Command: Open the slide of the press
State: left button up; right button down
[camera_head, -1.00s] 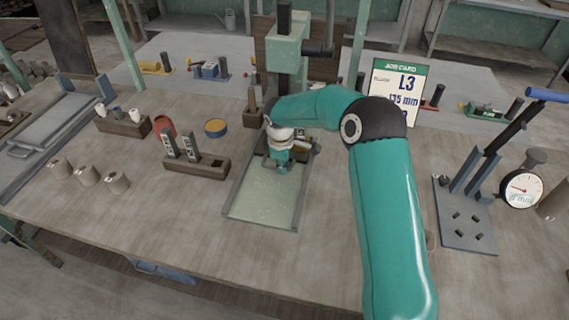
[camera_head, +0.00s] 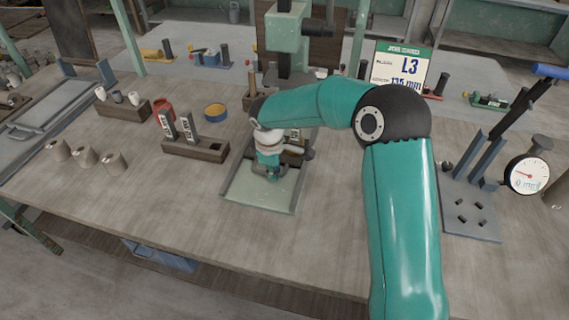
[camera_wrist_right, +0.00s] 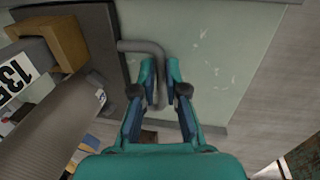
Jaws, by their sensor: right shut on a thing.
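The press (camera_head: 284,38) is a green head on a column at the back middle of the bench. A pale green bed with a dark rim (camera_head: 254,193) lies in front of it. In the right wrist view my right gripper (camera_wrist_right: 161,70) is shut around a grey bent handle (camera_wrist_right: 140,46). The handle joins a dark plate (camera_wrist_right: 104,40), which looks like the slide. My arm and gripper hide much of the slide in the head view. My left gripper is not in view.
A job card (camera_head: 403,67) reads L3, 135 mm. A wooden block (camera_head: 195,149) with two labelled pieces stands left of the bed. Several clay-coloured cylinders (camera_head: 86,157) stand farther left. A dial gauge (camera_head: 527,174) and a lever tool (camera_head: 470,208) stand right. The bed's front part is bare.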

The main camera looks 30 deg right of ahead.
aim_at(265, 201)
jog(key=s+a+b, duration=0.1)
jog(key=s+a, duration=0.1)
jog(key=a, duration=0.1)
jog(key=s+a+b, duration=0.2)
jog(key=s+a, duration=0.1)
jog(key=shift+s+a, duration=0.35)
jog(key=c, duration=1.2)
grip_release()
notch_tip(265, 201, up, 12)
jog(key=s+a, duration=0.1)
jog(key=shift+s+a, duration=0.2)
jog(key=shift+a, duration=0.05)
jog(key=shift+f, duration=0.15)
